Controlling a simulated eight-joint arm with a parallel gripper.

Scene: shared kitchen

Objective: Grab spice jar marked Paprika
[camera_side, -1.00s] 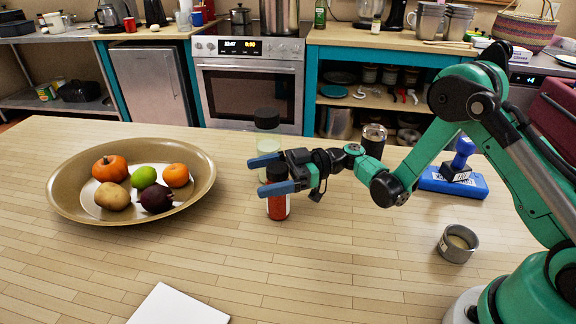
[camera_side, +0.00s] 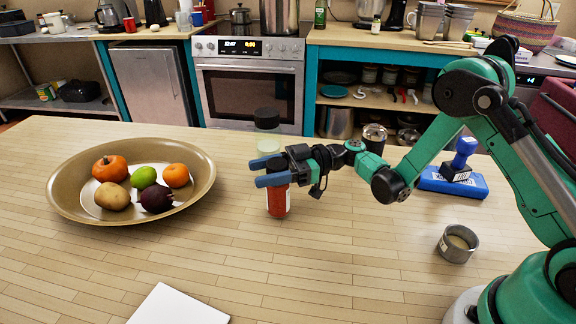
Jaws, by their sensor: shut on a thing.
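A small jar with red-orange contents and a dark lid (camera_side: 278,200) stands upright on the wooden counter. Its label is too small to read, so I cannot tell whether it says Paprika. My gripper (camera_side: 268,172), with blue fingers, is shut around the upper part of this jar from the right. The fingers hide part of the jar's top. A taller jar with a black lid and pale contents (camera_side: 267,133) stands just behind the fingers, its lower part hidden.
A wide bowl (camera_side: 62,200) with fruit and vegetables stands at left. A white sheet (camera_side: 180,306) lies at the front. A dark-topped can (camera_side: 374,138) stands behind my arm. A small grey tin (camera_side: 458,244) and a blue stamp on a blue pad (camera_side: 453,184) are at right.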

